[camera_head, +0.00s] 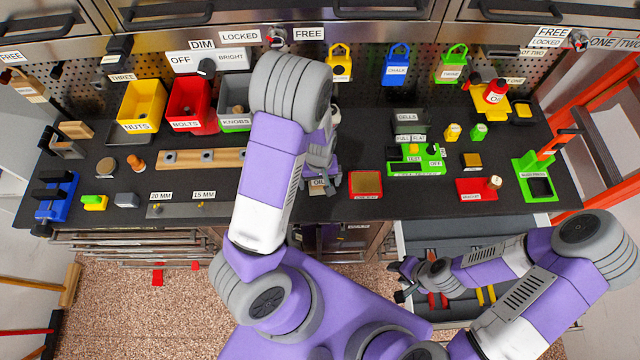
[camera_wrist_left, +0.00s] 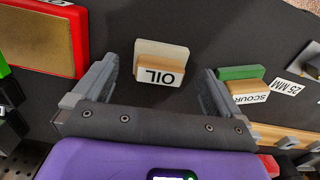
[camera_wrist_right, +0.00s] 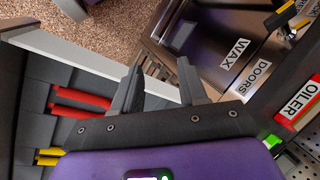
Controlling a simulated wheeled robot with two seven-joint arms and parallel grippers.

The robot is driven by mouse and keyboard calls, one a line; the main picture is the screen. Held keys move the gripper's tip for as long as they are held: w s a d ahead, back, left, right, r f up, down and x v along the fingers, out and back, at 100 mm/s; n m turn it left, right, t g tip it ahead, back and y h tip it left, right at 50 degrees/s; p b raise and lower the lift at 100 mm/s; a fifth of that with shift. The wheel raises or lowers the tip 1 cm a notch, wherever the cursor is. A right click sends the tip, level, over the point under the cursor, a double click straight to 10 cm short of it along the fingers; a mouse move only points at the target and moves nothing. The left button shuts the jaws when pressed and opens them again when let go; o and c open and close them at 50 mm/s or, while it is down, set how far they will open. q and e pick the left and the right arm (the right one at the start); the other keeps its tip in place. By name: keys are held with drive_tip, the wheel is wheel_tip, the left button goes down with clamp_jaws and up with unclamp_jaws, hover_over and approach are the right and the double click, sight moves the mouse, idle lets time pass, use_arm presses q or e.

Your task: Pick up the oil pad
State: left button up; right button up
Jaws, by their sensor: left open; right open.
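The oil pad (camera_wrist_left: 162,57) is a pale pad with a wooden block labelled OIL, lying on the dark bench top. In the left wrist view it sits between and beyond the open fingers of my left gripper (camera_wrist_left: 160,85), not gripped. In the head view the oil pad (camera_head: 318,184) shows only partly, beside my left gripper (camera_head: 325,182), with my left arm covering the area to its left. My right gripper (camera_wrist_right: 157,85) is open and empty; in the head view it is low over the open drawer at right (camera_head: 405,280).
A green scour pad (camera_wrist_left: 240,80) lies close beside my left gripper's finger. A red-framed brown plate (camera_head: 366,185) lies on the other side. The open drawer (camera_head: 470,240) juts out at the right, with red and yellow items inside. Bins (camera_head: 143,105) stand at the back left.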

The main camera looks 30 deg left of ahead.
sight(319, 182)
use_arm(q)
drive_tip(key=shift+f, duration=0.85)
drive_tip(key=shift+c, duration=0.5)
drive_tip(key=c, duration=1)
drive_tip(key=shift+r, duration=0.1)
drive_tip(key=shift+c, duration=0.2)
wheel_tip(319, 182, up, 10)
drive_tip(key=shift+f+p, duration=0.1)
drive_tip(key=shift+p, duration=0.55)
drive_tip(key=o, duration=0.4)
drive_tip(key=c, duration=0.3)
